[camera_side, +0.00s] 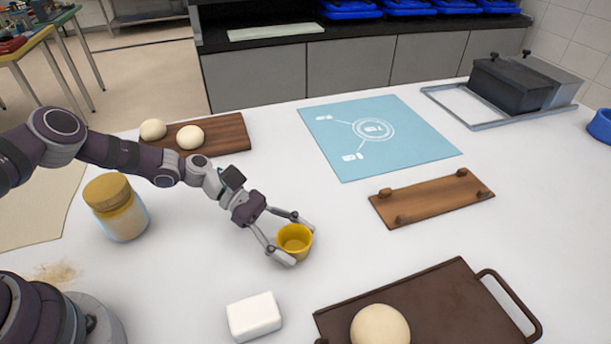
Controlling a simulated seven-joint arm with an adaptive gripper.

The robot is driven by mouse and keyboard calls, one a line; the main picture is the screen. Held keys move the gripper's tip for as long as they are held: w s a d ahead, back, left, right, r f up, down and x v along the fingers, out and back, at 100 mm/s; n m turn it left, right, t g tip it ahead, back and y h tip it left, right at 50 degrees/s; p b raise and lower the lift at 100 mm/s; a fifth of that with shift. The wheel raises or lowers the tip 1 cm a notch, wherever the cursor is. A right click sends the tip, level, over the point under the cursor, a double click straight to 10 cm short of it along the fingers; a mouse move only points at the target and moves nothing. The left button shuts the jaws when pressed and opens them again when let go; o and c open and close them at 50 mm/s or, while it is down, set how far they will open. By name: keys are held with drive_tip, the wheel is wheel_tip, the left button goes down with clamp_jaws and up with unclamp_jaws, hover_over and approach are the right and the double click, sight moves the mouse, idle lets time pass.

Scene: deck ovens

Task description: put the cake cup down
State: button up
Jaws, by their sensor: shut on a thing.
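The cake cup (294,241) is a small yellow cup, upright, near the middle of the white table. My gripper (291,240) is shut on it, with one finger on the far side and one on the near side. The cup is at or just above the table top; I cannot tell whether its base touches the surface. Its inside looks empty.
A white block (254,317) lies below the cup, and a brown tray (440,300) with a dough ball (380,325) is at the lower right. A jar (118,208) stands left. A blue mat (420,135) and a wooden board (432,199) lie right. Bare table surrounds the cup.

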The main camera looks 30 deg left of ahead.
drive_tip(key=shift+r, duration=0.1)
wheel_tip(320, 180, up, 3)
drive_tip(key=shift+r, duration=0.2)
drive_tip(key=s+a, duration=0.2)
drive_tip(key=s, duration=0.2)
drive_tip(key=s+a+r, duration=0.1)
drive_tip(key=s+a, duration=0.2)
drive_tip(key=s, duration=0.1)
drive_tip(key=s+a, duration=0.3)
drive_tip(key=s, duration=0.2)
drive_tip(key=shift+s+r, duration=0.1)
drive_tip(key=shift+r, duration=0.1)
drive_tip(key=shift+s+r, duration=0.2)
drive_tip(key=shift+r, duration=0.05)
wheel_tip(320, 180, up, 8)
drive_tip(key=n+t+y, duration=0.8)
drive_tip(key=n+t, duration=0.5)
drive_tip(key=n, duration=0.1)
hover_over(305, 187)
wheel_tip(305, 187, down, 13)
drive_tip(key=shift+f, duration=0.1)
